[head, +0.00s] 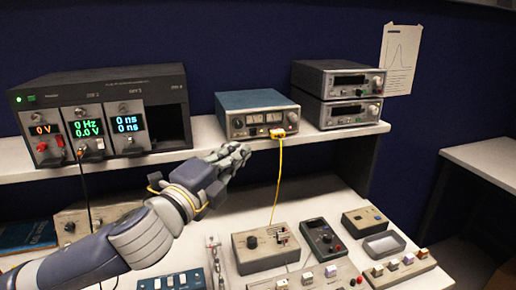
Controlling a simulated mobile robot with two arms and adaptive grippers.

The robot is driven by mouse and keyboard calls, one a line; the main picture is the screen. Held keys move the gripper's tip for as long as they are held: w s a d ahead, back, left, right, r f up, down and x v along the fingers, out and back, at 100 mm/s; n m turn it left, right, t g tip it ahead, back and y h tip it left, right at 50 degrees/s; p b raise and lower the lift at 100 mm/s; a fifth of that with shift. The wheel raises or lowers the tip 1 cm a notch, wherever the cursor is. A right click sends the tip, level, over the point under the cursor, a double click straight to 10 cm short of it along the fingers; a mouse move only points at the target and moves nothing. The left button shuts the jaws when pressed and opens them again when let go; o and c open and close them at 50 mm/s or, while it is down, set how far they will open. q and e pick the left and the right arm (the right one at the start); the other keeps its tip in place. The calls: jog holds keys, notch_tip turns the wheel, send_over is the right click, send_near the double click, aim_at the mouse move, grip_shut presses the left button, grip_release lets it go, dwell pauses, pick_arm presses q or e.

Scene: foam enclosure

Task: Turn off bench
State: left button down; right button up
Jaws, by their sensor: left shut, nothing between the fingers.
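The bench holds a black rack unit (100,85) at the left of the shelf. Its lit displays read 0 V, 0 Hz with 0.0 V, and 0 ns with 0 ns, and a green light glows at its upper left. A blue-topped meter box (255,112) stands mid-shelf with a yellow cable (279,175) plugged in its front. Two stacked grey units (338,95) with dark displays stand at the right. My left gripper (238,156) is shut and empty, in front of the shelf below the meter box. My right gripper is out of view.
On the lower bench are a grey knob box (265,248), a dark box with a knob (323,240), a grey box (365,221), an empty tray (384,245) and a switch strip (400,268). A beige box (98,218) sits under the shelf, partly behind my arm. A side table (485,160) stands right.

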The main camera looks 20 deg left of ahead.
pick_arm(q)
jog(key=f+b, duration=0.2)
jog(key=f, duration=0.1)
jog(key=f+b, duration=0.1)
jog(key=shift+w+f, duration=0.15)
jog(key=shift+w, duration=0.1)
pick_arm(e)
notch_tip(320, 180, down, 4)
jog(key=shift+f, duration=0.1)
pick_arm(q)
jog(key=shift+w, duration=0.1)
jog(key=p, duration=0.3)
send_near(253, 133)
jog(key=w+d, duration=0.3)
jog(key=d, duration=0.3)
jog(key=shift+w+a+r+p, duration=0.15)
jog(key=shift+w+a, duration=0.5)
jog(key=shift+w, duration=0.1)
jog(key=shift+w+a+r+p, duration=0.15)
jog(key=shift+w+a, duration=0.45)
jog(key=shift+w, duration=0.15)
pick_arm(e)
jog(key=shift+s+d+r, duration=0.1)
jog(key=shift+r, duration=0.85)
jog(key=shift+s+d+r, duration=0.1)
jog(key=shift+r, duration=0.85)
